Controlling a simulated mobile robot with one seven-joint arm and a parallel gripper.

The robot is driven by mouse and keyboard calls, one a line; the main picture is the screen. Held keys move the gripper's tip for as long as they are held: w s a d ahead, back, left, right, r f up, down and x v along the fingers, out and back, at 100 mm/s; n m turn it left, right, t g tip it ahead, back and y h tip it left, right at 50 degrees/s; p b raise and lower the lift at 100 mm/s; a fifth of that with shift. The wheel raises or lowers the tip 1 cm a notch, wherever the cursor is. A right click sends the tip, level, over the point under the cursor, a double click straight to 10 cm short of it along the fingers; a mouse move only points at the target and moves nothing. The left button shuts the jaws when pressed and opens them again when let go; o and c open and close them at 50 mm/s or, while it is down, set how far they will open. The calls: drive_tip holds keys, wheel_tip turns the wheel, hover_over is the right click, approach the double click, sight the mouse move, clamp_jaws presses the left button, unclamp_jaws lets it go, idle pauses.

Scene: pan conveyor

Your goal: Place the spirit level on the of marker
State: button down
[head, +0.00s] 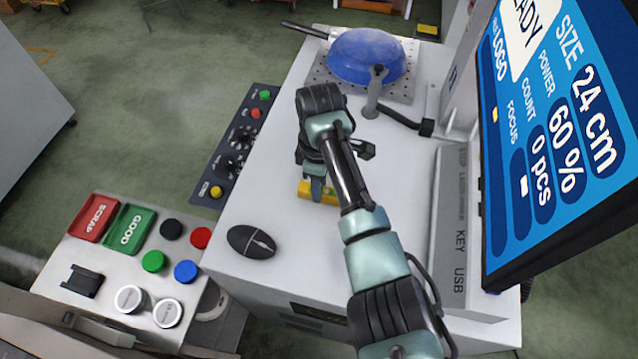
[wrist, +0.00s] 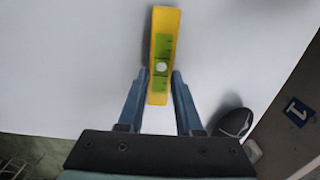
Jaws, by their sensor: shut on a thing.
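The yellow spirit level (head: 318,192) shows under my gripper, over the white machine top. In the wrist view the spirit level (wrist: 164,50) has a green window and a pale round spot, and its lower part lies between the two blue fingers. My gripper (wrist: 160,82) is shut on it, and in the head view my gripper (head: 316,186) points down, its wrist hiding part of the level. I cannot tell whether the level touches the surface. A dark blue square marker with a white sign (wrist: 297,112) shows at the right of the wrist view; I cannot tell if it is the task's marker.
A black mouse (head: 251,242) lies on the white top (head: 290,245), left of my arm. A blue pan (head: 367,55) sits at the back on a perforated plate. A control panel (head: 237,142) is left, a tilted screen (head: 560,130) right.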

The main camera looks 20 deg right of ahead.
drive_tip(key=c, duration=0.6)
unclamp_jaws()
drive_tip(key=shift+f, duration=0.1)
wheel_tip(320, 180, up, 12)
drive_tip(key=shift+r+p, duration=0.2)
drive_tip(key=shift+p, duration=0.25)
